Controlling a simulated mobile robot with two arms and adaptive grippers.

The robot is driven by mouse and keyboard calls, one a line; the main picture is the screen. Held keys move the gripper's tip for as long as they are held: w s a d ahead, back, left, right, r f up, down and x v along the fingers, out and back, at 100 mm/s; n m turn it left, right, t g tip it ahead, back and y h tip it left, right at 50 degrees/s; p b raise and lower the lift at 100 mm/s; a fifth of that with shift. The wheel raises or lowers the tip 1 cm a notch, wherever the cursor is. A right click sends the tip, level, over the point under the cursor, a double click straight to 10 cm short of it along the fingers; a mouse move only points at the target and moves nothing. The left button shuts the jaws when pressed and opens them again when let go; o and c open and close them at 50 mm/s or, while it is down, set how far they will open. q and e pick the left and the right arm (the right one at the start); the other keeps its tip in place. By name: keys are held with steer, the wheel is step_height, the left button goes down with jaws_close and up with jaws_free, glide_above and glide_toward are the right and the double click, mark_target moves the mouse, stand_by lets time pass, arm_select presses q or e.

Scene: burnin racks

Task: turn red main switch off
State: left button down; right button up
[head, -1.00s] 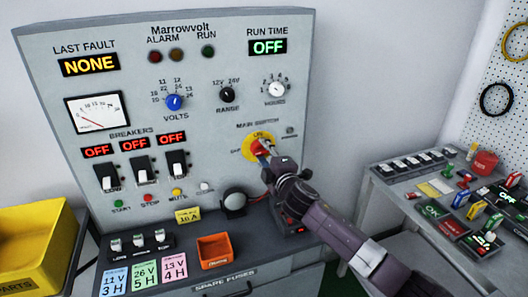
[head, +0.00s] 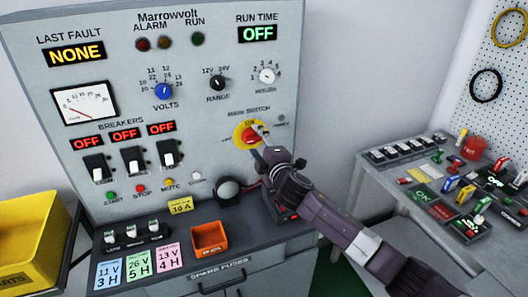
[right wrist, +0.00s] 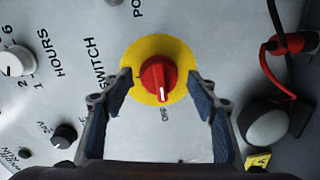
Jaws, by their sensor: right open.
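The red main switch (head: 251,136) is a round knob on a yellow disc on the grey panel, partly behind my right gripper in the head view. In the right wrist view the red knob (right wrist: 156,76) has a white pointer line aimed at the OFF mark (right wrist: 165,115). My right gripper (head: 262,142) is in front of the switch. In the right wrist view its two blue-padded fingers (right wrist: 160,88) are open, one on each side of the knob, with gaps between pads and knob. My left gripper is not in view.
The panel (head: 225,65) has breakers, dials and a run time display (head: 257,33) reading OFF. A round grey knob (head: 228,187) and an orange bin (head: 209,238) are below left of the switch. A side table (head: 430,195) with small parts stands right.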

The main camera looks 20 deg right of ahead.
steer(key=s, duration=1)
steer(key=shift+s+d+r, duration=0.2)
steer(key=shift+s+r, duration=0.15)
steer(key=shift+r, duration=0.1)
